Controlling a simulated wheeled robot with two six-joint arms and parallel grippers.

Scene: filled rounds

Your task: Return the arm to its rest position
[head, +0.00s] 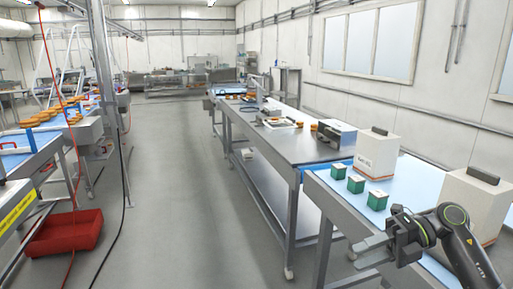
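My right arm comes in from the lower right corner. My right gripper (370,252) is at the front edge of the near right table, its grey fingers pointing left. The two fingers show a little apart, with nothing visible between them. My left arm and gripper are not in view.
Two white boxes with dark tops (376,153) (470,203) stand on the blue-topped right table (322,186). A steel table (270,148) continues behind it. A red bin (64,232) is on the floor at left. The grey aisle floor (180,200) is clear.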

